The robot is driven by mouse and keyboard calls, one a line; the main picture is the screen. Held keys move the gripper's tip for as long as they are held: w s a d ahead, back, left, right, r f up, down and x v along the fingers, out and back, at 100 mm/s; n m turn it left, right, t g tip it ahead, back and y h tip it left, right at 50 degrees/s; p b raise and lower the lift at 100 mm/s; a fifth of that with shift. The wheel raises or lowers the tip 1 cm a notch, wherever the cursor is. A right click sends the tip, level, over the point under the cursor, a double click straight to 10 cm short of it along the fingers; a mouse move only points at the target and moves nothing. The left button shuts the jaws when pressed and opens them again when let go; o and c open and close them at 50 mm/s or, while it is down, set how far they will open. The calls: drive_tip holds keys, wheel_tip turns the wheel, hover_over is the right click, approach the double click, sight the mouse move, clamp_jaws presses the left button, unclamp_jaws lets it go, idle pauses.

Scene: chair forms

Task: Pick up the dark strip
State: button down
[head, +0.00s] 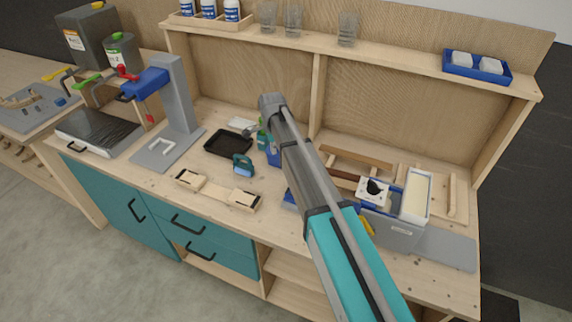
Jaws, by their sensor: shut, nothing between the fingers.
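The dark strip (343,174) appears to be the dark brown piece of wood lying on the workbench, right of my arm. Its left end is close to or behind my arm, and its right end lies near a white block with a black knob (373,191). I cannot make out my gripper; my arm crosses the middle of the view and hides what is behind it.
A lighter wooden strip (355,157) lies just behind. A grey box (392,232) and a cream block in a white tray (415,195) stand to the right. A black tray (228,143) and a grey stand (178,95) are on the left. A shelf (400,58) overhangs the back.

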drive_tip(key=shift+f, duration=0.1)
wheel_tip(320, 180, down, 10)
drive_tip(key=b, duration=1)
drive_tip(key=shift+d, duration=0.15)
drive_tip(key=d, duration=0.1)
drive_tip(key=w+d, duration=0.1)
drive_tip(key=shift+w+d, duration=0.15)
drive_tip(key=shift+d, duration=0.25)
drive_tip(key=shift+w+d, duration=0.15)
drive_tip(key=shift+d, duration=0.2)
drive_tip(key=w+d, duration=0.1)
drive_tip(key=d, duration=0.2)
drive_tip(key=w+d, duration=0.2)
drive_tip(key=d, duration=0.2)
drive_tip(key=w+d, duration=0.2)
drive_tip(key=d, duration=0.2)
drive_tip(key=shift+w+d, duration=0.2)
drive_tip(key=shift+w, duration=0.05)
drive_tip(key=shift+s+a, duration=0.1)
drive_tip(key=shift+a, duration=0.05)
